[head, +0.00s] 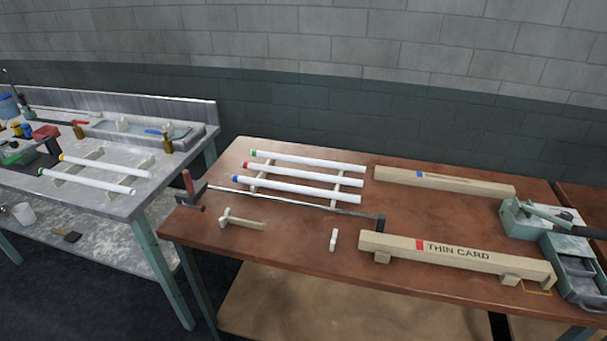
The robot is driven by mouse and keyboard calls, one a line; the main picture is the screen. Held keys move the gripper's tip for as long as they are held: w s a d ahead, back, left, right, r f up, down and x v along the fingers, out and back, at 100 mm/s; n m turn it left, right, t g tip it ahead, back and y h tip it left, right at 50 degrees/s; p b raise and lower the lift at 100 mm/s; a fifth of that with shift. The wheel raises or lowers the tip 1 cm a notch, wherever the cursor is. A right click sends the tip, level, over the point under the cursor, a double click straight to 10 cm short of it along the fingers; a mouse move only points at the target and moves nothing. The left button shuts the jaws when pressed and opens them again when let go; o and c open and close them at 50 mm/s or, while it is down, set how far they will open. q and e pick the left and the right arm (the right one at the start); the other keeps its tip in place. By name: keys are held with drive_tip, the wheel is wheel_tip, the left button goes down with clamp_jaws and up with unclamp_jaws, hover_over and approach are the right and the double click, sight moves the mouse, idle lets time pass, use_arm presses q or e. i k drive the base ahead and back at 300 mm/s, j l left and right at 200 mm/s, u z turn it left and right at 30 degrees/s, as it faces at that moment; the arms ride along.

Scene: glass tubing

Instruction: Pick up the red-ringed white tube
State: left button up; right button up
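The red-ringed white tube (303,171) lies on the brown table, the middle one of three parallel white tubes resting across thin wooden supports. Its red end is at the left. A green-ended white tube (308,160) lies behind it and a blue-ended white tube (310,189) in front of it, both apart from it. Neither of my grippers shows in the head view.
A long bar clamp (290,200) lies in front of the tubes. Long wooden boxes (440,181) and (455,256), one marked THIN CARD, and a grey-green toolbox (535,222) stand at the right. A grey bench (120,203) with more white tubes is at left.

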sight(333, 180)
drive_tip(key=i+l+z, duration=0.1)
drive_tip(key=l, duration=0.25)
drive_tip(key=i+l, duration=0.25)
drive_tip(key=i+l+z, duration=0.15)
drive_tip(key=l, duration=0.3)
